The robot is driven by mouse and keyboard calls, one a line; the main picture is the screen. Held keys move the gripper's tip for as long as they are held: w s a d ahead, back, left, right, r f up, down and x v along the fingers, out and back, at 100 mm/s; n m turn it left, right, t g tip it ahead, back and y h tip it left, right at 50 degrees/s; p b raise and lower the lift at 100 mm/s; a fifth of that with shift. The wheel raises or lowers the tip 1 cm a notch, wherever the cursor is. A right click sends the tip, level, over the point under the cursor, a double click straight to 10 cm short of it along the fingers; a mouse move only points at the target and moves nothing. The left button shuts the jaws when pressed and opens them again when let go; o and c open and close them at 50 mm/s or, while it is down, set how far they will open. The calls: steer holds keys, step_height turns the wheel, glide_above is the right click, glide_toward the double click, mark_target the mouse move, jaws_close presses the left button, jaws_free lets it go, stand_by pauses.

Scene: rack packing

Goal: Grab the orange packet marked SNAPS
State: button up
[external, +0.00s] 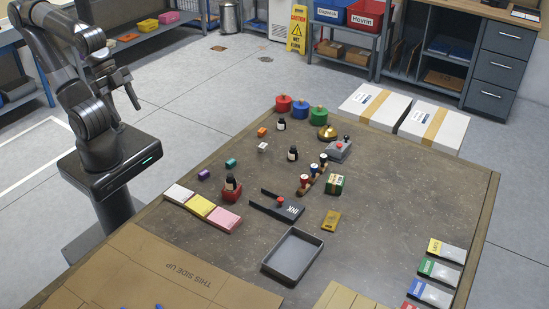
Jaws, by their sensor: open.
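No orange packet with a readable SNAPS mark shows in the external view. A row of flat packets with coloured ends lies at the table's right front: a yellow-ended packet (446,250), a green-ended packet (440,272), a blue-ended packet (430,292), and a red-ended one (410,306) cut by the frame's bottom edge. Their print is too small to read. A small gold-yellow packet (331,220) lies alone near the table's middle. My gripper (126,100) is open and empty, raised above my base at the left, well away from all the packets.
The brown table (400,185) carries a grey tray (292,256), an ink pad (288,204), stamps, bottles, small cubes and coloured pots. White, yellow and pink pads (202,207) lie at its left edge. Cardboard (150,275) covers the front left. The right-middle tabletop is clear.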

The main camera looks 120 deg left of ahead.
steer(key=w+a+n, duration=0.8)
steer(key=w+n, duration=0.1)
steer(key=n, duration=0.1)
steer(key=n+g, duration=0.1)
steer(key=n, duration=2.6)
glide_above(262, 130)
steer(key=s, duration=0.3)
step_height(262, 130, down, 26)
steer(key=shift+a+r, duration=0.1)
steer(key=shift+r, duration=0.05)
steer(key=shift+x, duration=2.75)
steer(key=shift+w+r, duration=0.1)
steer(key=shift+w, duration=0.05)
steer(key=shift+c, duration=0.3)
steer(key=c, duration=1)
